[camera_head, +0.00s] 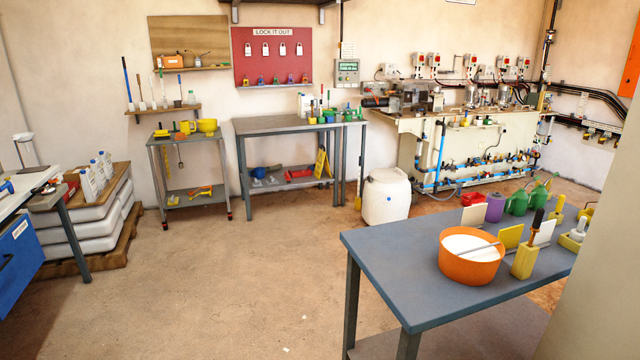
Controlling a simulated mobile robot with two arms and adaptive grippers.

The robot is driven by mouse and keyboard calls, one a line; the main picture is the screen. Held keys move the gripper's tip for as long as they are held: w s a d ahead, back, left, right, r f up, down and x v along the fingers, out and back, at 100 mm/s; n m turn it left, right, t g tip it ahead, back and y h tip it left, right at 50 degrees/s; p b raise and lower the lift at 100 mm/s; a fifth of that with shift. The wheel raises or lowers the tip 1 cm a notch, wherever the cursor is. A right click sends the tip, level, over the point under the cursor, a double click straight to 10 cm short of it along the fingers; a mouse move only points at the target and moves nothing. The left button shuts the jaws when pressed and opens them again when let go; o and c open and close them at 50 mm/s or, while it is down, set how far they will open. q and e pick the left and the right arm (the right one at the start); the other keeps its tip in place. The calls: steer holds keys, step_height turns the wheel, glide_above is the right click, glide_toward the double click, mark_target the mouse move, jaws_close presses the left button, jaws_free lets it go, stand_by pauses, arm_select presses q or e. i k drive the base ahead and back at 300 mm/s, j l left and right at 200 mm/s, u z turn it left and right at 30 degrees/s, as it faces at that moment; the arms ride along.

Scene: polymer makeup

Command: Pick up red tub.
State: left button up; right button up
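A small red object (299,174), perhaps an open tub, lies on the lower shelf of the grey table at the back wall. Another red object (70,184) shows at the left by the white sacks, partly hidden, and its shape is unclear. A large orange tub (470,280) with white contents and a stick stands on the near table at the right. Neither of my grippers is in view.
The near blue-grey table (390,262) fills the lower right and holds scrapers, a purple container (495,207) and green cans. A white drum (386,205) stands behind it. A small trolley (187,143) stands at the back wall. The middle floor is clear.

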mark_target(474, 198)
steer(key=i+j+u, duration=0.2)
steer(key=i+j, duration=0.15)
steer(key=i, duration=0.35)
steer(key=i+j+u, duration=0.15)
steer(key=i, duration=0.55)
steer(key=i+j+u, duration=0.2)
steer(key=i, duration=0.55)
steer(key=i+z, duration=0.25)
steer(key=i, duration=0.25)
steer(key=i+z, duration=0.3)
steer(key=i, duration=0.2)
steer(key=i+j+z, duration=0.25)
steer(key=i, duration=0.2)
steer(key=i+j+z, duration=0.25)
steer(key=i, duration=0.25)
steer(key=i+l+z, duration=0.3)
steer(key=z, duration=0.15)
steer(key=i+l+z, duration=0.15)
steer(key=i+z, duration=0.8)
steer(key=i+j+z, duration=0.1)
steer(key=i+z, duration=0.35)
steer(key=i+l+u, duration=0.15)
steer(key=i, duration=0.35)
steer(key=i+l+u, duration=0.15)
steer(key=i, duration=0.3)
steer(key=i+l+u, duration=0.15)
steer(key=i, duration=0.35)
steer(key=i+l+u, duration=0.15)
steer(key=i+l, duration=0.15)
steer(key=i, duration=0.15)
